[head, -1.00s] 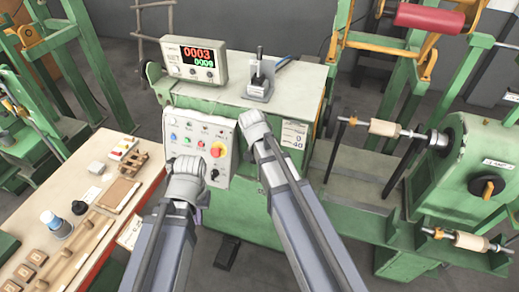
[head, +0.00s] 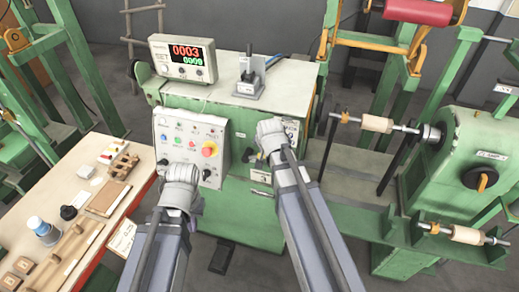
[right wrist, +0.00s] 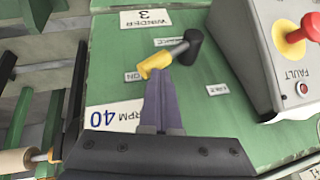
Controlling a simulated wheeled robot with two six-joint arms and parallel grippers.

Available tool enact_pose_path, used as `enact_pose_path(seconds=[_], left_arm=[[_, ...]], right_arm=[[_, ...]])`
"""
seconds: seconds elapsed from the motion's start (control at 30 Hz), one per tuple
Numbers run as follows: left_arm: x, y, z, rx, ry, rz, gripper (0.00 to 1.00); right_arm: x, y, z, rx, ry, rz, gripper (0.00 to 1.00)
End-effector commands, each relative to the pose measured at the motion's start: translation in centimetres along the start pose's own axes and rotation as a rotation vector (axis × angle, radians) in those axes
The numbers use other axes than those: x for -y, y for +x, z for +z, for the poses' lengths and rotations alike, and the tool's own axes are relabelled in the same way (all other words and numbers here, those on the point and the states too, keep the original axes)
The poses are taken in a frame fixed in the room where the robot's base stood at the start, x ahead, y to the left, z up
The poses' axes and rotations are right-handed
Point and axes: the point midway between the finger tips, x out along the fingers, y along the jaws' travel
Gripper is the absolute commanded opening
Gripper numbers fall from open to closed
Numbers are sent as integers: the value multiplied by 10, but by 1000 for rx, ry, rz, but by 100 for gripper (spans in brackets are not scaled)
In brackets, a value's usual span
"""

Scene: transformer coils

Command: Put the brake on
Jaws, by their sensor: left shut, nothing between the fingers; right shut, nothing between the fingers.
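The brake lever (right wrist: 165,58) shows in the right wrist view, with a yellow part at one end and a black part at the other. It is on the green cabinet front between an "ON" label (right wrist: 134,77) and a "FREE" label (right wrist: 217,89). The yellow end lies toward the "ON" side. My right gripper (right wrist: 159,82) is shut and empty, its fingertips right by the yellow end; I cannot tell if they touch. It also shows in the head view, in front of the cabinet.
The control panel (head: 165,140) with a red knob and buttons is left of my right gripper. A counter display (head: 183,60) stands on the cabinet top (head: 215,95). A wooden bench (head: 85,200) with parts is at left. The winding machine (head: 460,160) is at right.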

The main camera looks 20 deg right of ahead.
Motion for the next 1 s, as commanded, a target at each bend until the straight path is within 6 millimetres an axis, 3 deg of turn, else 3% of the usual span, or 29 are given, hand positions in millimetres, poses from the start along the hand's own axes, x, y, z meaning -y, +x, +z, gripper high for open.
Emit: enact_pose_path(seconds=[0.8,1.0], left_arm=[[-1,8,0,0,0,0,0],[0,2,0,0,-1,0,0]], right_arm=[[-12,4,3,3,2,8,0],[-14,-2,3,2,2,9,0]])
